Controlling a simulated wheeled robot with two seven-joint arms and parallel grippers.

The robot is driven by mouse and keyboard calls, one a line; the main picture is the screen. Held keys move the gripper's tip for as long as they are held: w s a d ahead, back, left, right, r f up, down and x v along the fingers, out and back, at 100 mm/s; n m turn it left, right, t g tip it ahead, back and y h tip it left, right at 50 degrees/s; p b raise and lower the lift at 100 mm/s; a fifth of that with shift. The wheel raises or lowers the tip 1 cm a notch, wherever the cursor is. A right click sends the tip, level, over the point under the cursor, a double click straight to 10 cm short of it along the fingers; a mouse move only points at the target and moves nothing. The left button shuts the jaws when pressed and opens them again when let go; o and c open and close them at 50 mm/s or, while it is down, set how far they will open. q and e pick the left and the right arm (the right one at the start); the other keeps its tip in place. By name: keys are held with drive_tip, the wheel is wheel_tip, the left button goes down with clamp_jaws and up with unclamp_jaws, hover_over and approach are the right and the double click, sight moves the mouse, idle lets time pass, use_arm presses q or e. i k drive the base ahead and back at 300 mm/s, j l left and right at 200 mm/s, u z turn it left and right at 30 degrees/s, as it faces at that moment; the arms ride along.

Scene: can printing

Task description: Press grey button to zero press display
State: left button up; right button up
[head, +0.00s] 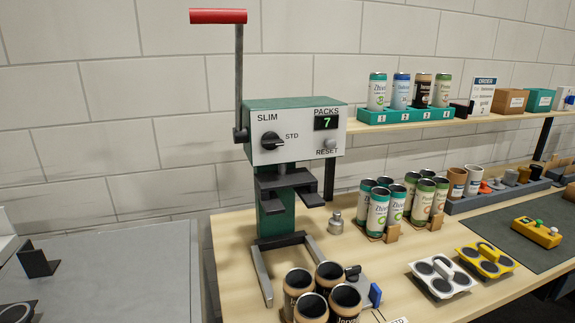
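The press (291,131) stands on the wooden table in the head view, with a green and grey head. Its display (326,123), labelled PACKS, shows a green 7. The round grey button (330,144) sits below the display, just above the word RESET. Neither of my grippers can be made out in this view, and nothing covers the button.
Several dark open cans (344,300) stand in front of the press. Green cans (377,213) stand to its right. A shelf (430,122) holds a teal can rack (404,115). A grey surface (115,270) lies at left. The space before the panel is clear.

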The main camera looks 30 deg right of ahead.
sight(331, 144)
drive_tip(key=z, duration=1.3)
